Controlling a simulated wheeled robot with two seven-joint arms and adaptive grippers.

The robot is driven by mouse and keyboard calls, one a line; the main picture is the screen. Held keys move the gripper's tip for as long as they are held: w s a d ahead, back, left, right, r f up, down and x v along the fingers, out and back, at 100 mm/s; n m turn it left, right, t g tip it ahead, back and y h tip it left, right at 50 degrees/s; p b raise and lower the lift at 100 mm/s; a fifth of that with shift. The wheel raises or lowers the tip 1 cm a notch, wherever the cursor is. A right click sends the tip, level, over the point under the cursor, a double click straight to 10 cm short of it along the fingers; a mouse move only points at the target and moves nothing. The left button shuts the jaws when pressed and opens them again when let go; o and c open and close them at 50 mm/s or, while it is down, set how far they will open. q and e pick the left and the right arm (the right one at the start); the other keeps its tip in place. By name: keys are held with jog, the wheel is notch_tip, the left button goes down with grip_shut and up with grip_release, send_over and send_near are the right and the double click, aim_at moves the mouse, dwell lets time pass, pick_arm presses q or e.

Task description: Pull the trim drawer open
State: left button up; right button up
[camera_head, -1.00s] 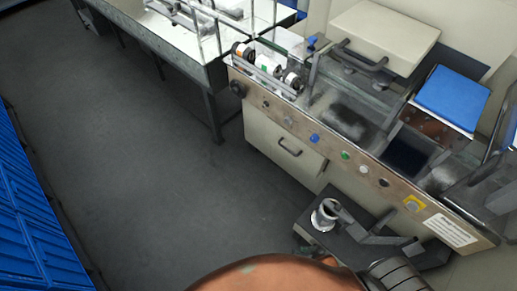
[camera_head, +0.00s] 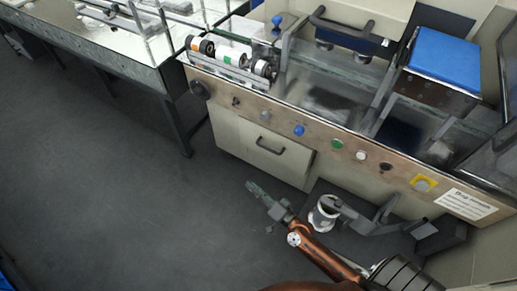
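The trim drawer (camera_head: 240,142) is a cream front panel low on the wrapper machine, left of the middle of the view. It looks flush with the machine body. Its dark bow handle (camera_head: 270,149) sits near the top middle of the panel. My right gripper (camera_head: 253,188) is below the handle, apart from it, at the end of a copper-coloured arm from the bottom right. Its fingers point up and left. They are small and seen edge-on, so their opening is unclear. I see nothing held in it. My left gripper is out of view.
A control strip with knobs and buttons (camera_head: 299,130) runs above the drawer. A dark platform with a metal cup-like part (camera_head: 323,214) stands right of my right gripper. A glass-topped table (camera_head: 120,50) is at the upper left. The grey floor (camera_head: 110,190) at left is clear.

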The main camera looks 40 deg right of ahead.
jog(key=w+d+r+m+t+h, duration=0.1)
jog(key=w+d+m+h, duration=0.2)
jog(key=d+m+h, duration=0.15)
jog(key=m+h, duration=0.5)
jog(key=m, duration=0.1)
send_near(268, 148)
jog(key=f+x, duration=0.1)
jog(key=x, duration=0.2)
jog(key=shift+g, duration=0.3)
jog(key=b+x, duration=0.2)
jog(key=x, duration=0.4)
jog(key=shift+w+r, duration=0.2)
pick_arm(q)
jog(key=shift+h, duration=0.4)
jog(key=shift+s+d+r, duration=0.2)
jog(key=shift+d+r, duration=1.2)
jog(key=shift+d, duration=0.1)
pick_arm(e)
jog(key=shift+w+d+r, duration=0.15)
jog(key=shift+w+r, duration=0.05)
jog(key=shift+w, duration=0.2)
grip_shut()
